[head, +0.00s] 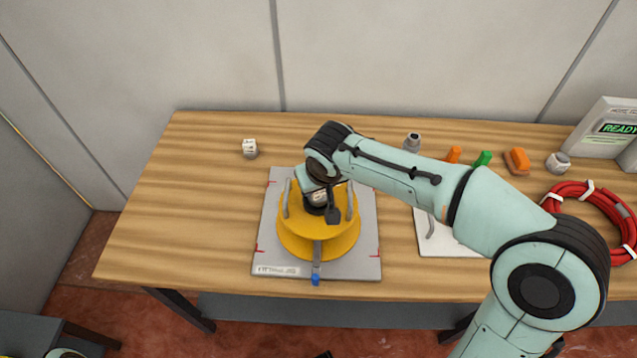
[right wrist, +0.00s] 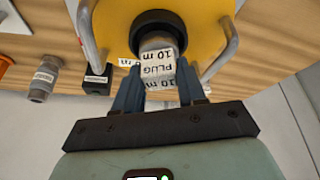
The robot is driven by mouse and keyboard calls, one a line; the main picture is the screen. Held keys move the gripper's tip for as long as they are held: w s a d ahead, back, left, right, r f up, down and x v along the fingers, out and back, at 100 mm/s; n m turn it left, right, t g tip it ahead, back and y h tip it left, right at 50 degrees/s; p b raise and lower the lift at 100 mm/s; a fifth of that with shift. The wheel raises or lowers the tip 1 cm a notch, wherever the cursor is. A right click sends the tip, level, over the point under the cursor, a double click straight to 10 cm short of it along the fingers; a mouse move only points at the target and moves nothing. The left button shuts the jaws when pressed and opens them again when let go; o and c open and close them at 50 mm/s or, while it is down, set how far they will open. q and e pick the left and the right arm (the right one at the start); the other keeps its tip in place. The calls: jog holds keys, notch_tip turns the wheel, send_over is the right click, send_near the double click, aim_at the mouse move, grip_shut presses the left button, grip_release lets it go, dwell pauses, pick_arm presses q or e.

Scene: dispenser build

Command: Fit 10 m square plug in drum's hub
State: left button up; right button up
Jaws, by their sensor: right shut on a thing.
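The yellow drum (head: 300,240) sits on a grey plate (head: 367,255) on the table. My right gripper (head: 322,205) is over the top middle of the drum. In the right wrist view, my right gripper (right wrist: 158,88) is shut on a grey plug with white labels reading "10 m" and "PLUG" (right wrist: 158,68). The plug's far end is at the dark round hub (right wrist: 152,20) of the yellow drum (right wrist: 195,15). I cannot tell how deep it sits in the hub. My arm and gripper partly hide the hub in the head view.
Grey bars (head: 350,203) stand up around the drum's top. A blue-tipped arm (head: 316,279) reaches toward the front. Another labelled plug (head: 250,148) stands behind left. A grey part (head: 412,141), orange block (head: 517,160) and red coil (head: 575,190) lie right. The table's left side is clear.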

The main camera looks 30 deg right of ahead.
pick_arm(q)
jog(key=shift+s+f+b, duration=0.15)
jog(key=shift+f+b, duration=0.5)
jog(key=shift+b, duration=0.05)
pick_arm(e)
jog(key=shift+f, duration=0.65)
jog(key=o, duration=0.9)
pick_arm(q)
jog(key=shift+r, duration=0.1)
notch_tip(320, 180, up, 6)
jog(key=w+p, duration=0.1)
jog(key=p, duration=0.5)
jog(key=shift+w, duration=0.4)
pick_arm(e)
jog(key=v, duration=1.1)
pick_arm(q)
jog(key=shift+s, duration=0.15)
